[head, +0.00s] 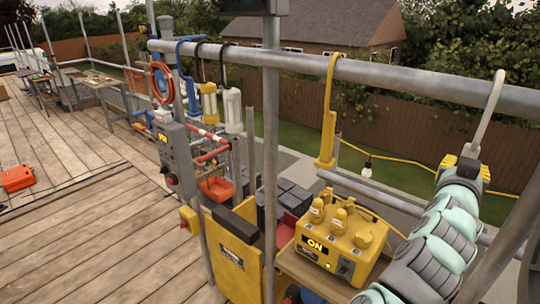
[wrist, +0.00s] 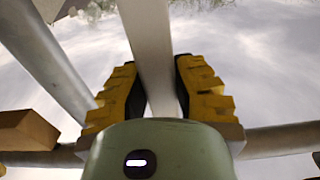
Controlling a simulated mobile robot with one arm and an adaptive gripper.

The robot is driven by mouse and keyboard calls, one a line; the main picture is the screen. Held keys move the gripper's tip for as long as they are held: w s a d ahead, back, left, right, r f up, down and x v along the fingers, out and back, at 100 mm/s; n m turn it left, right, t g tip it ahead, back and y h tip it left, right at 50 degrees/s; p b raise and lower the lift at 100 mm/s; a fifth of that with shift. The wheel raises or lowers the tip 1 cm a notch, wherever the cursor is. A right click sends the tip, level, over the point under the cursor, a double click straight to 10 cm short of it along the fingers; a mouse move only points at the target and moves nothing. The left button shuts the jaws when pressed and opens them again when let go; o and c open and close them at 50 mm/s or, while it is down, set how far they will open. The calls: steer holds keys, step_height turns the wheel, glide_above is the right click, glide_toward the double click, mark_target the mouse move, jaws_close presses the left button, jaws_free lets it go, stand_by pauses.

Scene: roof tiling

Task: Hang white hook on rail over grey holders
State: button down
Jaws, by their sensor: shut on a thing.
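The white hook (head: 487,112) is at the right of the head view, its curved top at the upper edge of the grey rail (head: 420,80) and its shank in front. I cannot tell whether it rests on the rail. My gripper (head: 463,168), with yellow fingers, is shut on its lower shank below the rail. In the wrist view, the pale shank (wrist: 150,50) runs up between the fingers (wrist: 160,95).
A yellow hook (head: 327,115) hangs mid-rail, and a blue hook (head: 181,65) hangs farther left. A grey upright post (head: 271,150) crosses the view. A yellow power box (head: 340,240) stands on a bench below. Rail between the yellow hook and white hook is clear.

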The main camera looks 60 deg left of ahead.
steer(key=shift+f, duration=0.25)
steer(key=c, duration=0.8)
jaws_free()
